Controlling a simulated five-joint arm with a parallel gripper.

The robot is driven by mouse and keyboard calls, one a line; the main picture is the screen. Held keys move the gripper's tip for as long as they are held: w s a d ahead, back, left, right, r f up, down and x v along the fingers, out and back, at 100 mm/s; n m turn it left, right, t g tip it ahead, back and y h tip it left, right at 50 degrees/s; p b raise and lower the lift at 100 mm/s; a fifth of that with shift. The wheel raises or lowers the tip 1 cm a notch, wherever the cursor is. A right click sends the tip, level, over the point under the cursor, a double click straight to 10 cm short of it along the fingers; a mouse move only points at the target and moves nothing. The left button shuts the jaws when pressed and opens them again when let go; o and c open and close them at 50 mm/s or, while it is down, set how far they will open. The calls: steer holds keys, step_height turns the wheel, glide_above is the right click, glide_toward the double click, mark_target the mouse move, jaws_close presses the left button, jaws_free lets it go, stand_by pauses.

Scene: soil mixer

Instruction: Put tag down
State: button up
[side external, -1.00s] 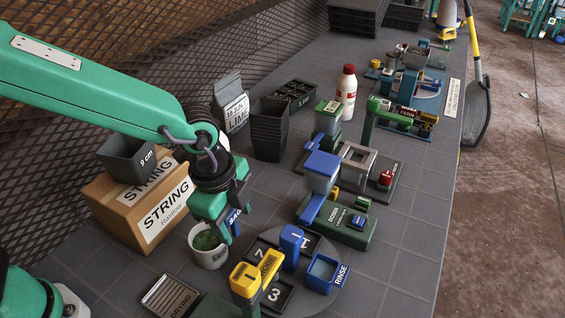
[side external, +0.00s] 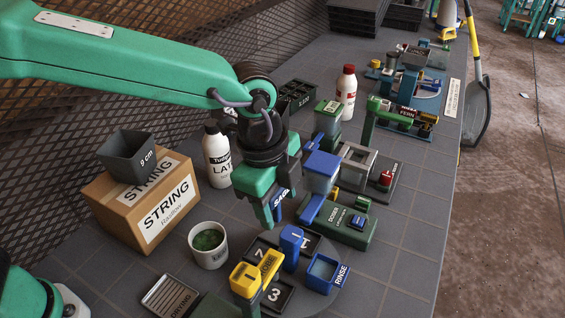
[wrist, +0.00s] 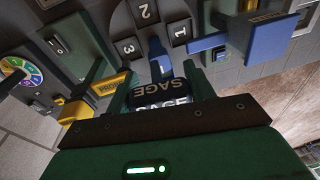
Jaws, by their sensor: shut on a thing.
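My gripper (side external: 280,208) is shut on a dark blue tag (side external: 281,197) marked SAGE. It holds the tag in the air above the bench, close behind the round grey plate (side external: 322,301) with numbered square pads. In the wrist view the SAGE tag (wrist: 158,92) sits between the two green fingers of my gripper (wrist: 160,88). Beyond it are pads numbered 1, 2 and 3. The fingers hide part of the tag in the side view.
A blue upright block (side external: 291,244), a yellow probe unit (side external: 245,281) and a blue rinse cup (side external: 323,272) stand close by. A white pot (side external: 209,258) with green contents is to the left. A green doser machine (side external: 343,226) stands to the right.

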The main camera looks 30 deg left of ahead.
steer(key=shift+m, duration=0.9)
steer(key=d, duration=1.1)
steer(key=shift+w+d+r, duration=0.1)
steer(key=shift+w+d, duration=0.25)
steer(key=shift+d, duration=0.05)
steer(key=shift+s+d+f+m, duration=0.9)
steer(key=shift+s+d, duration=0.85)
steer(key=shift+d, duration=3.95)
steer(key=shift+f, duration=2.35)
steer(key=w+f, duration=0.2)
steer(key=w, duration=0.2)
steer(key=w+a+f, duration=0.1)
steer(key=w+f, duration=0.1)
steer(key=w, duration=0.1)
steer(key=w+f, duration=0.3)
steer(key=w, duration=0.1)
steer(key=shift+w+a, duration=0.25)
steer(key=shift+w, duration=0.05)
steer(key=shift+f, duration=2)
